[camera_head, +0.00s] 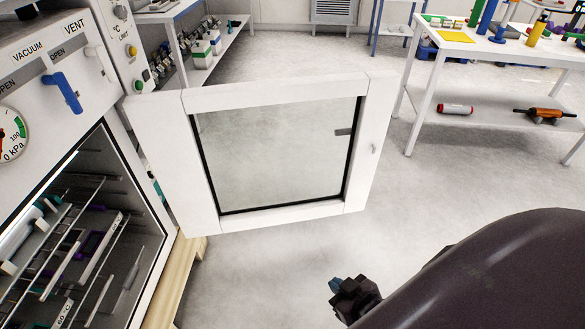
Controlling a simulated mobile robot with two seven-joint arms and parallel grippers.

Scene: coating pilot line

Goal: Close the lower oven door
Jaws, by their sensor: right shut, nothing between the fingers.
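The oven door (158,135) stands wide open. It has a white frame around a clear glass window and spans the middle of the view. Its left edge is beside the oven's right side, and its free edge points right, with a small round fitting on it. The oven's open chamber (128,235) is at lower left, with several racks and items inside. My left gripper is not in view.
The oven front carries a blue handle (62,92) and a pressure gauge (12,133). A white table (445,80) with bottles and tools stands at upper right. A shelf unit (225,50) stands behind the door. The grey floor between door and table is clear.

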